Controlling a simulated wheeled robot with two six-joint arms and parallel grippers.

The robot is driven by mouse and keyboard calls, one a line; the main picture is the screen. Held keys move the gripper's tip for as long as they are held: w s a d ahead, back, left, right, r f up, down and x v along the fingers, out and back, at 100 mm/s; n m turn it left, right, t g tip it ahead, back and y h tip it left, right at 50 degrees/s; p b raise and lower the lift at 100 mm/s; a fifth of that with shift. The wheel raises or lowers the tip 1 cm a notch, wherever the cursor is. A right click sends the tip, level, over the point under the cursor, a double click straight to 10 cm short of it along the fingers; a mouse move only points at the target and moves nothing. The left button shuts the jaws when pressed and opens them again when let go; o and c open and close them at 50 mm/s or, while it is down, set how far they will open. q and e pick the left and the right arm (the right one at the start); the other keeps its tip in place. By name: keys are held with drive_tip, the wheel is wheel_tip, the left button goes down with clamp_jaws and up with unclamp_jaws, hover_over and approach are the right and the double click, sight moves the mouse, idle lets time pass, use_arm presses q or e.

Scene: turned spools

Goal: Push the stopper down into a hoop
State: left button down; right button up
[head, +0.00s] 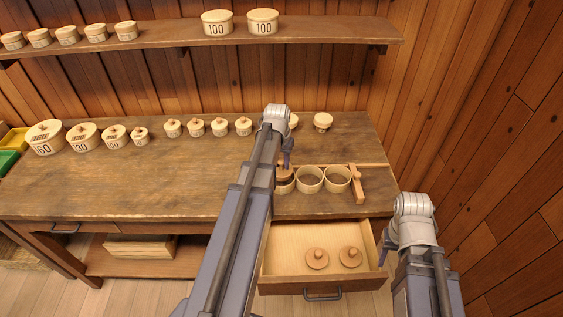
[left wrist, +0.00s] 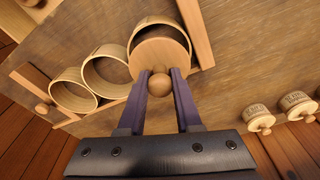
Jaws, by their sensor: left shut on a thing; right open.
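The stopper (left wrist: 160,60), a pale wooden disc with a round knob, is in my left gripper (left wrist: 160,84), whose fingers are shut on the knob. The stopper is over the leftmost of three open hoops (head: 284,187) in the head view; this hoop (left wrist: 163,27) also shows in the left wrist view. The disc covers part of the opening, and I cannot tell whether it touches the rim. The middle hoop (head: 309,180) and right hoop (head: 337,179) look empty. My right gripper (head: 384,243) is open and empty by the drawer's right side.
A wooden strip and a turning piece (head: 357,184) flank the hoops. An open drawer (head: 285,253) below holds two more knobbed stoppers (head: 317,258). Several lidded round boxes (head: 84,137) line the table's back. A shelf (head: 170,40) holds more. The table's front left is clear.

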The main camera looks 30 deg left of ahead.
sight(281, 168)
use_arm(q)
drive_tip(key=shift+f, duration=0.2)
drive_tip(key=shift+f+b, duration=0.75)
drive_tip(key=shift+b, duration=0.15)
drive_tip(key=shift+f, duration=0.25)
drive_tip(key=shift+f+b, duration=0.65)
drive_tip(key=shift+b, duration=0.25)
drive_tip(key=shift+f, duration=0.2)
idle(0.5)
drive_tip(key=shift+c, duration=0.6)
unclamp_jaws()
drive_tip(key=shift+r, duration=0.2)
